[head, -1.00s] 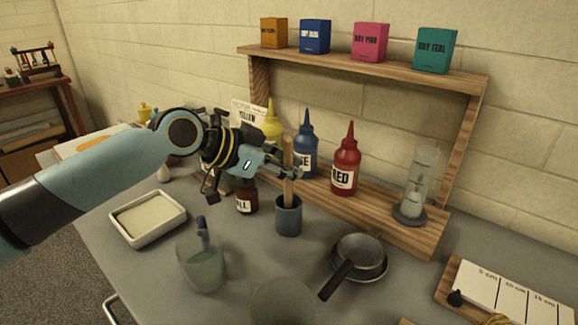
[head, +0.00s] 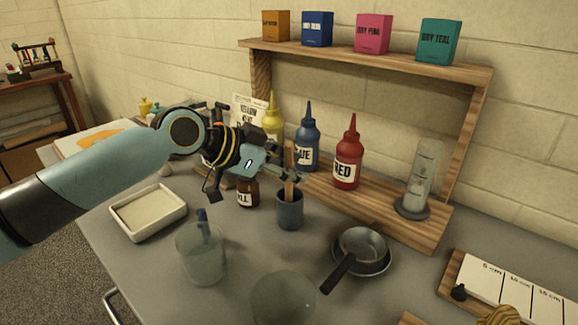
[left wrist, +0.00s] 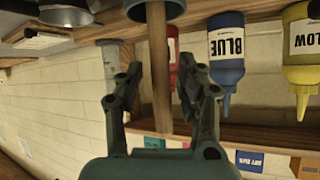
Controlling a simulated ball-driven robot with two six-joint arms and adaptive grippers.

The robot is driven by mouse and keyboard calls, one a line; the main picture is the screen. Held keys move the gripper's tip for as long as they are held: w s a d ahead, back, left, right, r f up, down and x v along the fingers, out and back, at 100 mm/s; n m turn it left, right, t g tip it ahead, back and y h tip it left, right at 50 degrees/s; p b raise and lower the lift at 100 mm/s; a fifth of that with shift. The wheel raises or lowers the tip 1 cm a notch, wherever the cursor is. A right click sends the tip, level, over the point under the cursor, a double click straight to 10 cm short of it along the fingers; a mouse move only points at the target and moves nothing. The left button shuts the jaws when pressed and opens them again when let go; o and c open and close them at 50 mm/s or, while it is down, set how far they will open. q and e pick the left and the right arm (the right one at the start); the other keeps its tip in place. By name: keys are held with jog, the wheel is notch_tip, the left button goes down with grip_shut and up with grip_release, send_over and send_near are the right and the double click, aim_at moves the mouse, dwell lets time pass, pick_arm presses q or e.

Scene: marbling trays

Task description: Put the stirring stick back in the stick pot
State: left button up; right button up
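The wooden stirring stick (head: 288,158) stands nearly upright, its lower end inside the grey-blue stick pot (head: 290,211) on the bench. In the left wrist view the stick (left wrist: 160,75) runs down from the pot's rim (left wrist: 156,12) between my fingers. My left gripper (head: 292,177) is above the pot at the stick's upper part. In the left wrist view its fingers (left wrist: 160,88) are spread, with a gap visible on each side of the stick. The stick's lower end is hidden in the pot. My right gripper is not in view.
Blue (head: 307,150), red (head: 348,165) and yellow (head: 271,118) bottles stand behind the pot. A brown jar (head: 247,194) is close left. A pan (head: 362,246), a clear beaker (head: 201,256), a glass vessel (head: 283,298) and a white tray (head: 178,222) surround it.

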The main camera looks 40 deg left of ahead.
pick_arm(q)
jog(key=v, duration=0.7)
jog(key=shift+s, duration=0.2)
jog(key=shift+r, duration=0.1)
